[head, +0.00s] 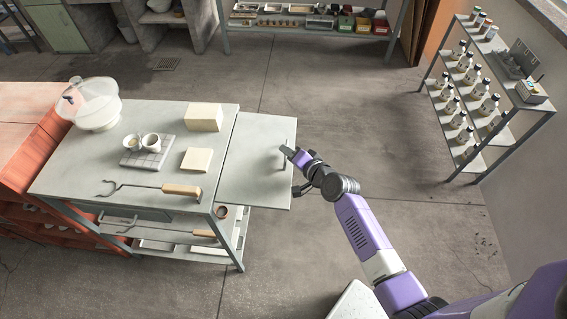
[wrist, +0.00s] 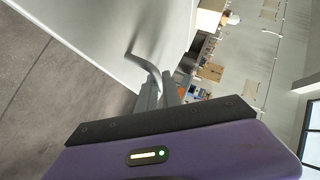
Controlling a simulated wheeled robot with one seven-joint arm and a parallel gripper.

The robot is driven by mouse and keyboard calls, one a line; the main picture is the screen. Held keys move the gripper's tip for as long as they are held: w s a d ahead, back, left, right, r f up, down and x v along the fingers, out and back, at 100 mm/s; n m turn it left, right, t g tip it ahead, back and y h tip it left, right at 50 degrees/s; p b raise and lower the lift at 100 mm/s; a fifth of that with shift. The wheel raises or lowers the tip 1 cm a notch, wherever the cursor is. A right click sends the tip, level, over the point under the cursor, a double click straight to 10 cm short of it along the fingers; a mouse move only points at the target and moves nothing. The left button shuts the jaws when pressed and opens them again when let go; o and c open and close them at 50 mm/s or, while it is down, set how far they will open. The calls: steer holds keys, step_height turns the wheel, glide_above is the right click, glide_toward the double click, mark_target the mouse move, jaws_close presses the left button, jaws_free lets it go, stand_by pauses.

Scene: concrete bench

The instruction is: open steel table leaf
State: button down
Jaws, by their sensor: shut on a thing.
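The steel table leaf (head: 246,160) extends from the right side of the steel table (head: 75,165) and looks about level with its top. A thin grey handle (head: 284,158) stands near the leaf's outer edge. My gripper (head: 290,154) is at that outer edge, shut on the handle. In the wrist view the bent handle (wrist: 146,68) runs into the jaws (wrist: 166,88), beside the pale face of the leaf (wrist: 95,32). The leaf's underside and any support under it are hidden.
The tabletop carries pale blocks (head: 204,117), cups on a gridded board (head: 132,160), a glass vessel (head: 95,103) and a wooden-handled tool (head: 180,190). The leaf is bare. A bottle rack (head: 518,103) stands at right; the floor between is clear.

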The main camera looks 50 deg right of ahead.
steer(key=shift+w+a+r+p, duration=0.15)
steer(key=shift+w+r+p, duration=0.05)
steer(key=shift+r, duration=0.3)
steer(key=shift+w+a+r+p, duration=0.15)
steer(key=shift+r+p, duration=0.1)
steer(key=shift+r, duration=0.2)
steer(key=shift+w+a+r+p, duration=0.15)
steer(key=shift+w+r+p, duration=0.05)
steer(key=shift+r, duration=0.3)
steer(key=c, duration=1.5)
jaws_free()
steer(key=shift+r, duration=0.1)
steer(key=shift+s, duration=0.1)
steer(key=shift+s+d+f, duration=0.2)
steer(key=shift+s+f, duration=0.05)
steer(key=shift+f, duration=0.05)
steer(key=v, duration=0.7)
steer(key=shift+s+a+r, duration=0.1)
steer(key=shift+s+r, duration=0.05)
steer(key=shift+s, duration=0.15)
